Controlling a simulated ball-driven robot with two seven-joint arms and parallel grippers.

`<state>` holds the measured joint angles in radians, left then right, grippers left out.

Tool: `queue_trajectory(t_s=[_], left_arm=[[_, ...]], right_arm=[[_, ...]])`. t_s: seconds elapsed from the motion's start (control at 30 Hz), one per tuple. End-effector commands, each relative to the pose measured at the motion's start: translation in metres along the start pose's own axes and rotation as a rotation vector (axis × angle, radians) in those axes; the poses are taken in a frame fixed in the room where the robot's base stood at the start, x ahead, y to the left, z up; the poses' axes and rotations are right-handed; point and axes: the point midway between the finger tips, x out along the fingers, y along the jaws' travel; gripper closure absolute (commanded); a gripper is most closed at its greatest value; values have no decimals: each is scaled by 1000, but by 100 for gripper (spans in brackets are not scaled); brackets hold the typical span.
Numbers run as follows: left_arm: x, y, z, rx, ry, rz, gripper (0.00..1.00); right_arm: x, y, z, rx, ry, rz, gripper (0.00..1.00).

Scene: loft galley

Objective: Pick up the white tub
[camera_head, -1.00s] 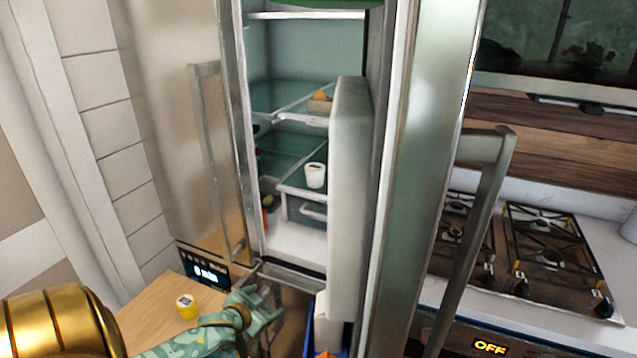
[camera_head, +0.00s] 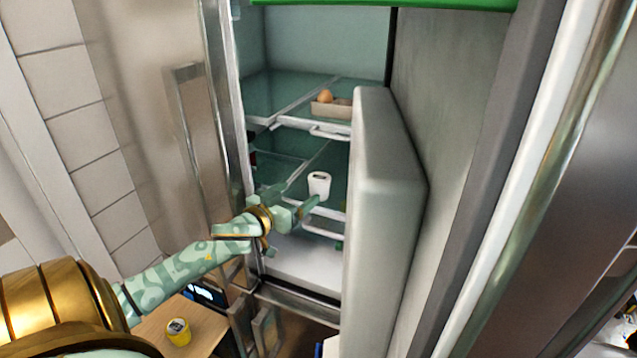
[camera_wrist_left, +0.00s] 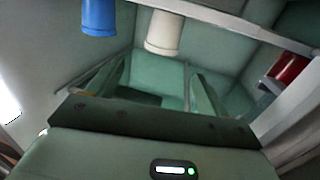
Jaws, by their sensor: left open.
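The white tub (camera_head: 319,184) stands upright on a glass shelf inside the open fridge, close to the shelf's front edge. It also shows in the left wrist view (camera_wrist_left: 163,34), above and beyond the fingers, with its top cut off by the frame. My left gripper (camera_head: 298,200) is at the fridge opening, just left of and slightly below the tub in the head view. In the left wrist view its two fingers (camera_wrist_left: 160,88) are apart with nothing between them. My right gripper is not in view.
An open fridge door (camera_head: 385,200) stands right of the opening. An egg in a carton (camera_head: 335,108) is on the shelf above. A blue container (camera_wrist_left: 98,16) and a red one (camera_wrist_left: 288,68) flank the tub. A yellow tub (camera_head: 178,331) sits on the wooden counter (camera_head: 204,322).

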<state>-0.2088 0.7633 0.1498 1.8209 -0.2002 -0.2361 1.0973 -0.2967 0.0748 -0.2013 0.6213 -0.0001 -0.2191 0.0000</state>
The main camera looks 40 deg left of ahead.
Motion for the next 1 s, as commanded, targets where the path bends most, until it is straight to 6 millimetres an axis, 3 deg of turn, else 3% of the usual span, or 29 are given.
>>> queue_trajectory(t_s=[0.13,0.47,0.7,1.0], left_arm=[[30,-1,0,3,3,-2,21],[63,-1,0,2,1,-3,21],[99,-1,0,1,1,-3,21],[105,-1,0,2,-1,-2,21]], right_arm=[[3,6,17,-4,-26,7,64],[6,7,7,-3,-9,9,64],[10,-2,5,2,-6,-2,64],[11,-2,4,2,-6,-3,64]])
